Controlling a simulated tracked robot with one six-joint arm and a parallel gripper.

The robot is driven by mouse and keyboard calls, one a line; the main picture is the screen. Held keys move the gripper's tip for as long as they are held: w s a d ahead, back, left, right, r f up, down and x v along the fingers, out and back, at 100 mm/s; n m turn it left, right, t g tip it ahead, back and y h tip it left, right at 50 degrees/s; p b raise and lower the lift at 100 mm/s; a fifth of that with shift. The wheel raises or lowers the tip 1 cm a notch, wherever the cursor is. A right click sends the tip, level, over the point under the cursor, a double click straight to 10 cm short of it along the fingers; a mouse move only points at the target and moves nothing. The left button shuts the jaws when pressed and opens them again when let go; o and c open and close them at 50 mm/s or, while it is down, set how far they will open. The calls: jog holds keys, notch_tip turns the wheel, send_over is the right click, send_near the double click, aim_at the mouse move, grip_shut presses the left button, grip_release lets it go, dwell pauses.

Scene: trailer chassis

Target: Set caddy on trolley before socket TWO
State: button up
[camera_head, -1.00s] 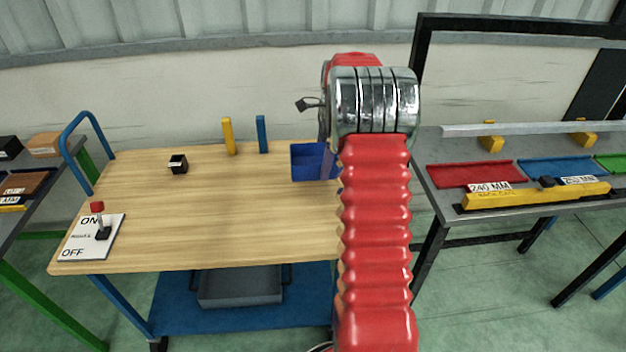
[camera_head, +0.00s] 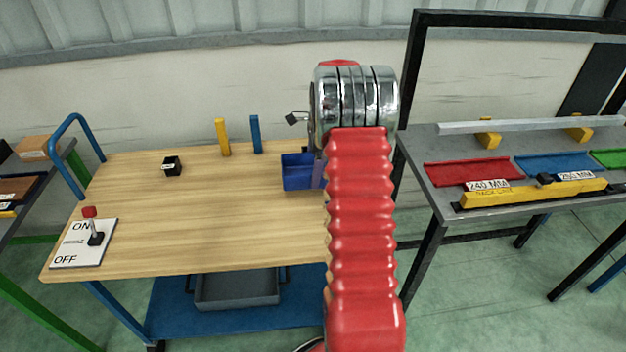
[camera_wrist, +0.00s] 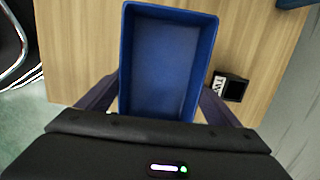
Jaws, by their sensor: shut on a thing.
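The caddy is an open blue bin (camera_head: 297,178) over the right part of the wooden trolley top (camera_head: 225,225); my arm partly hides it. In the wrist view the caddy (camera_wrist: 165,65) sits between the dark fingers of my gripper (camera_wrist: 157,100), which is shut on it. Its inside looks empty. A black socket block labelled TWO (camera_wrist: 235,88) is close to its right side in the wrist view, apart from it. That block is hidden in the head view. I cannot tell whether the caddy touches the trolley.
Another black block (camera_head: 172,167), its label unreadable, stands left on the trolley. A yellow post (camera_head: 222,138) and a blue post (camera_head: 255,135) stand at the back. An ON/OFF switch plate (camera_head: 83,243) is at front left. A grey bench (camera_head: 440,205) with coloured trays stands right.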

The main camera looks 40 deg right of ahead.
jog(key=shift+f, duration=0.5)
jog(key=shift+f, duration=1.85)
jog(key=shift+f, duration=0.1)
jog(key=o, duration=1.1)
jog(key=r, duration=0.8)
jog(key=d+r, duration=0.1)
jog(key=r, duration=0.3)
jog(key=shift+s+d, duration=0.1)
jog(key=shift+s, duration=0.3)
